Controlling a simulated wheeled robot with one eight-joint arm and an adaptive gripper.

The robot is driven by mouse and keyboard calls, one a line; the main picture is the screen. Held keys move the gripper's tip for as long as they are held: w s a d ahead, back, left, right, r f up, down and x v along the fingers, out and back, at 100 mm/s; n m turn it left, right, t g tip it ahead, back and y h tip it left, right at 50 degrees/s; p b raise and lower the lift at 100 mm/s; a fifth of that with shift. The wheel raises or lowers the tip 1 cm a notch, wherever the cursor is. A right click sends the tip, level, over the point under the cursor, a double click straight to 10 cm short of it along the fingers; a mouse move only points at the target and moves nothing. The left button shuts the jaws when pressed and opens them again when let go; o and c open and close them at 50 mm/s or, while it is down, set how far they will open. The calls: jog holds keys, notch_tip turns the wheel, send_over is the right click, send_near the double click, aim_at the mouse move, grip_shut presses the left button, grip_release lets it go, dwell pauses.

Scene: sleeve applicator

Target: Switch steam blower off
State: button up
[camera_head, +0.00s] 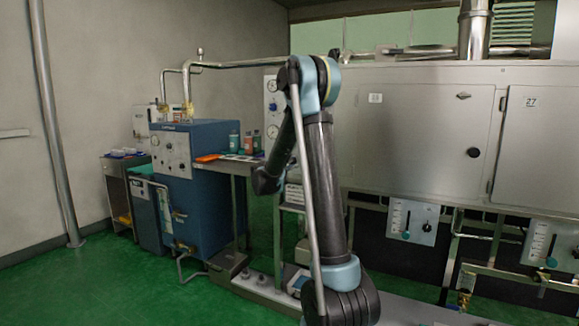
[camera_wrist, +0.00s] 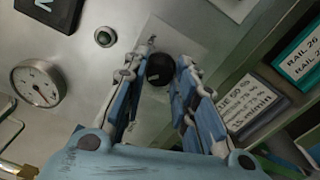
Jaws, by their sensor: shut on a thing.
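In the wrist view, a round black knob (camera_wrist: 160,70) with a small light mark sits on a brushed metal panel (camera_wrist: 110,75). My gripper (camera_wrist: 159,64) has its two blue-and-grey fingers on either side of the knob and is shut on it. A white dial gauge (camera_wrist: 38,83) is farther left. In the head view my own arm stands in front, and I cannot make out the gripper there.
In the wrist view, labelled green and white binders or boxes (camera_wrist: 252,105) stand on a shelf close to the right. In the head view, a blue machine (camera_head: 205,150) stands at left, and steel cabinets (camera_head: 420,130) fill the right. Green floor (camera_head: 80,285) is clear at front left.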

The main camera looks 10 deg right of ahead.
jog(key=shift+f, duration=0.1)
dwell(0.3)
jog(key=o, duration=1.1)
jog(key=shift+c, duration=0.2)
jog(key=v, duration=1.1)
jog(key=shift+s+a, duration=0.25)
jog(key=shift+s, duration=0.05)
